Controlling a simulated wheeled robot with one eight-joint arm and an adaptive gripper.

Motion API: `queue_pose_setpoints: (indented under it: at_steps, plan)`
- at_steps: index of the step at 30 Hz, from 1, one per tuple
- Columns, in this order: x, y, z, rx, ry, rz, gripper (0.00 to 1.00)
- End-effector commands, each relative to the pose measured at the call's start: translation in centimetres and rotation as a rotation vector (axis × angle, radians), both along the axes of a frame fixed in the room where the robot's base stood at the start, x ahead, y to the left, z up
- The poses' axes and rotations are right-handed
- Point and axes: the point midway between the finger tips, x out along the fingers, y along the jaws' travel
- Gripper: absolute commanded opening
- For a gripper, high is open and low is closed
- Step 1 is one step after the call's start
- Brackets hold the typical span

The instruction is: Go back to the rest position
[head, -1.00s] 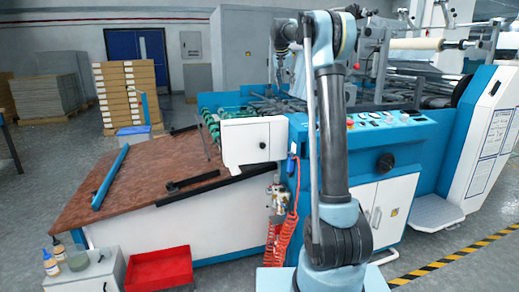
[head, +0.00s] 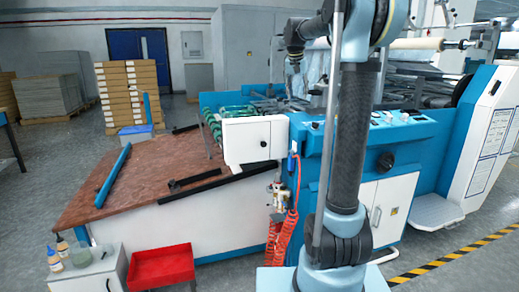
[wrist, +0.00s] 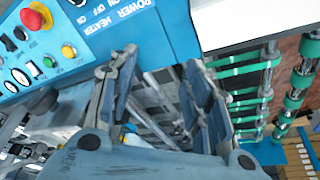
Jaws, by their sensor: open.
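My arm rises in front of the blue and white laminating machine (head: 345,150) in the head view. Its elbow is near the top edge, and the forearm reaches back to the left. My gripper (wrist: 158,105) shows in the wrist view with its two grey fingers apart and nothing held between them. Metal parts of the machine show beyond the fingers, and it cannot be told how far below they lie. In the head view the gripper hangs over the machine's roller area, small and partly lost against it.
The control panel with a red button (wrist: 36,16) lies left of the gripper in the wrist view. Green rollers (wrist: 240,90) are at its right. A white box (head: 255,141) stands by the brown table (head: 150,175).

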Motion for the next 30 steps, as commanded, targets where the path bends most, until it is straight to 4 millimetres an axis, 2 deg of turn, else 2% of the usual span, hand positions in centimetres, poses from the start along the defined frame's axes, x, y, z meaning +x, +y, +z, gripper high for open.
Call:
queue_pose_setpoints:
  at_steps: [1,8,14,23,30]
  plan:
    - [-1.9,-0.3,-0.5,0.0,0.006,0.011,0.45]
    - [-9.3,-0.9,-3.5,0.004,0.03,0.068,0.45]
    - [-15.8,-1.5,-6.8,0.008,0.051,0.117,0.45]
    - [-25.3,-2.1,-13.1,0.016,0.079,0.19,0.45]
    - [-32.4,-2.3,-19.2,0.024,0.099,0.251,0.45]
